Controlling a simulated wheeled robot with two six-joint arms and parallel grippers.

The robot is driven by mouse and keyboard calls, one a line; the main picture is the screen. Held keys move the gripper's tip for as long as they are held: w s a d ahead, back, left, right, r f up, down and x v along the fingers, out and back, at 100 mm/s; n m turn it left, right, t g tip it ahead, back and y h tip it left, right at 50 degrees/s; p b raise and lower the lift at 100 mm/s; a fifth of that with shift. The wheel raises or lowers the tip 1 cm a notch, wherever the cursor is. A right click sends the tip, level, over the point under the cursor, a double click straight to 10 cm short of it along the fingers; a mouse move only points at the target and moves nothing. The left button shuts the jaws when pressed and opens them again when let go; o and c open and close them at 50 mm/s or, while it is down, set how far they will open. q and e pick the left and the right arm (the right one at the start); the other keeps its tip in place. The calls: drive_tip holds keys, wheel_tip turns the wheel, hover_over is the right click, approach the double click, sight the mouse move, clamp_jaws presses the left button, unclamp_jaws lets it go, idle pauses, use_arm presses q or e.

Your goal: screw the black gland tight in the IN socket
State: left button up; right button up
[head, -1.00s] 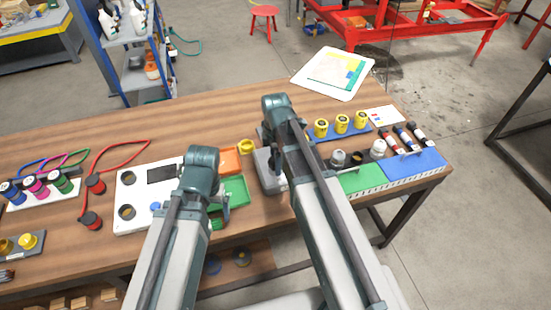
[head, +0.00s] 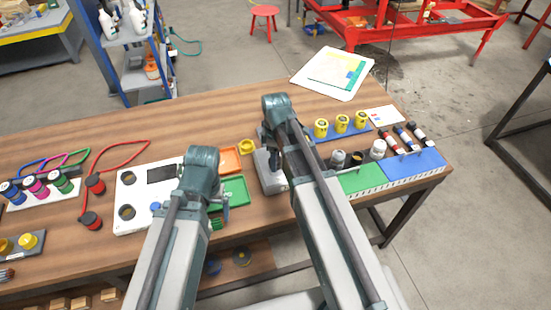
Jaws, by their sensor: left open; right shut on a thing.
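A grey box (head: 266,181) stands on the wooden table at the middle of the head view, partly behind my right arm. My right gripper (head: 276,163) is over this box, mostly hidden by its own arm. It is shut on a small dark piece, which looks like the black gland, at the box's top. I cannot make out the IN mark or the thread, or how deep the gland sits. My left gripper (head: 220,208) is open near the front of the green tray (head: 236,190), apart from the grey box.
Grey and white glands (head: 378,149) stand right of my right arm, by green and blue mats (head: 412,167). Yellow caps (head: 341,123) stand behind them. A white panel (head: 133,205) and red cable plugs (head: 91,220) are at left. The table's back middle is clear.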

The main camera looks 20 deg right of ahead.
drive_tip(key=shift+m, duration=2.4)
drive_tip(key=o, duration=1.4)
drive_tip(key=n, duration=0.4)
drive_tip(key=shift+n, duration=0.3)
drive_tip(key=n, duration=0.4)
drive_tip(key=shift+n, duration=0.3)
drive_tip(key=shift+c, duration=0.2)
